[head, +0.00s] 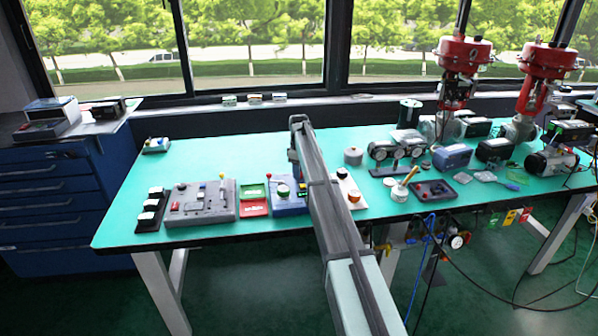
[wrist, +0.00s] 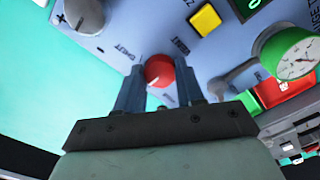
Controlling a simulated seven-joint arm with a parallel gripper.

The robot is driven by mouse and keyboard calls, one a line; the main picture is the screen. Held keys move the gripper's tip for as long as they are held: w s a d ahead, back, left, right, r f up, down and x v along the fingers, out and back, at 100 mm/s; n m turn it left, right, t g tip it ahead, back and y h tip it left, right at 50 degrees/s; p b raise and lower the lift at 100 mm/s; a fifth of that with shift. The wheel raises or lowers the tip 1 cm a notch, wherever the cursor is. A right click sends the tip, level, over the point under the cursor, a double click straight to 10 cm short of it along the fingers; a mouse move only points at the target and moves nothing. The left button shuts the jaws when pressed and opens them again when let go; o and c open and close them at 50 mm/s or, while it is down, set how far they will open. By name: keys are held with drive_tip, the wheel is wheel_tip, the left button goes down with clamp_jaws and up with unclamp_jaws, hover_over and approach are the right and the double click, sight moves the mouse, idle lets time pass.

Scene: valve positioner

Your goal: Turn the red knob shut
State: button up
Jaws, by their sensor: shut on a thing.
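The fingers hide part of the knob's sides. In the head view my gripper (head: 294,162) points down at the blue box (head: 287,208) on the bench. There my arm and gripper hide the red knob.
On the panel are a yellow button (wrist: 205,19), a grey knob (wrist: 82,14) and a green-rimmed gauge (wrist: 291,54) close to the right of my gripper. A grey control box (head: 200,203) stands to the left on the green bench (head: 230,155).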

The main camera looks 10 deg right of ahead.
drive_tip(key=shift+m, duration=0.3)
drive_tip(key=m, duration=0.3)
drive_tip(key=shift+m, duration=0.4)
drive_tip(key=m, duration=1.3)
drive_tip(key=shift+m, duration=0.3)
drive_tip(key=o, duration=1)
drive_tip(key=shift+o, duration=0.2)
drive_tip(key=shift+a, duration=0.1)
